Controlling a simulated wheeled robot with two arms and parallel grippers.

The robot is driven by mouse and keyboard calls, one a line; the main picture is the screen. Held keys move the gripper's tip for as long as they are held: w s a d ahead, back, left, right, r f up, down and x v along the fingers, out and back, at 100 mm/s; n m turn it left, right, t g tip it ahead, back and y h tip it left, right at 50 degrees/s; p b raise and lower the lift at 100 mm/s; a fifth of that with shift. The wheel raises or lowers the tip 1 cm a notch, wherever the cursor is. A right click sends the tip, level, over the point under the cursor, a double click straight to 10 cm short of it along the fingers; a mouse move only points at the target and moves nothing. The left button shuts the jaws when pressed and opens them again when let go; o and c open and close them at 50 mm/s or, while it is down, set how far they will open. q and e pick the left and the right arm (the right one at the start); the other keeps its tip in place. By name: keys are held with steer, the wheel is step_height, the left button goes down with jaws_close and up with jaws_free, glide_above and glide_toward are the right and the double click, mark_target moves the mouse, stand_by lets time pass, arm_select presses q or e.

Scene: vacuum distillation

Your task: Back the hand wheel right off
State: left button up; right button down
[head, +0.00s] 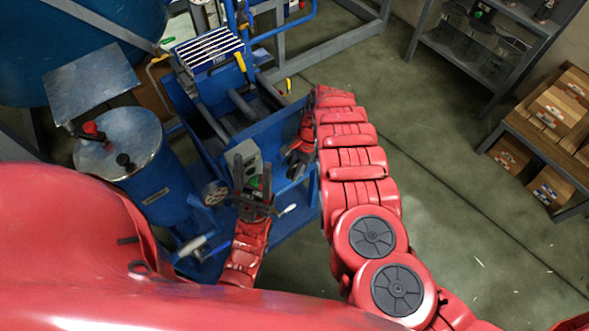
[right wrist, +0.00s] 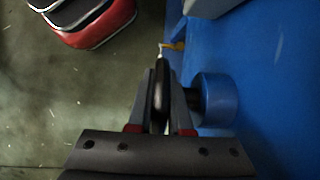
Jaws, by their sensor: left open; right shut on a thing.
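The hand wheel (right wrist: 158,95) shows in the right wrist view as a dark disc seen edge-on. It stands between the two fingers of my right gripper (right wrist: 161,105), which is shut on it. A short dark stem joins its side to a blue cylinder (right wrist: 217,98). In the head view my right gripper (head: 296,160) is at the right side of the blue machine (head: 235,125), and the wheel there is mostly hidden. My left gripper (head: 252,178) is open, in front of a grey box with a green button (head: 254,183); whether it touches the box I cannot tell.
A spoked grey wheel (head: 214,193) sits left of my left gripper. A blue drum (head: 135,150) with a metal lid stands further left. A yellow-tipped part (right wrist: 176,45) lies ahead of my right gripper. Shelving (head: 490,40) and a crate rack (head: 550,130) stand right, beyond open floor.

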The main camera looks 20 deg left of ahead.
steer(key=t+h+p, duration=0.1)
steer(key=p, duration=0.2)
steer(key=t+h+p, duration=0.1)
steer(key=p, duration=0.2)
steer(key=shift+d+r+t, duration=0.1)
steer(key=shift+r+t, duration=0.1)
steer(key=shift+t, duration=0.2)
steer(key=shift+f+t+h+p, duration=0.1)
steer(key=shift+t+h+p, duration=0.25)
steer(key=shift+p, duration=0.2)
steer(key=shift+w+f+t+h, duration=0.15)
steer(key=shift+f+t+h, duration=0.1)
steer(key=c, duration=0.8)
jaws_free()
steer(key=shift+f, duration=0.1)
steer(key=shift+c, duration=0.2)
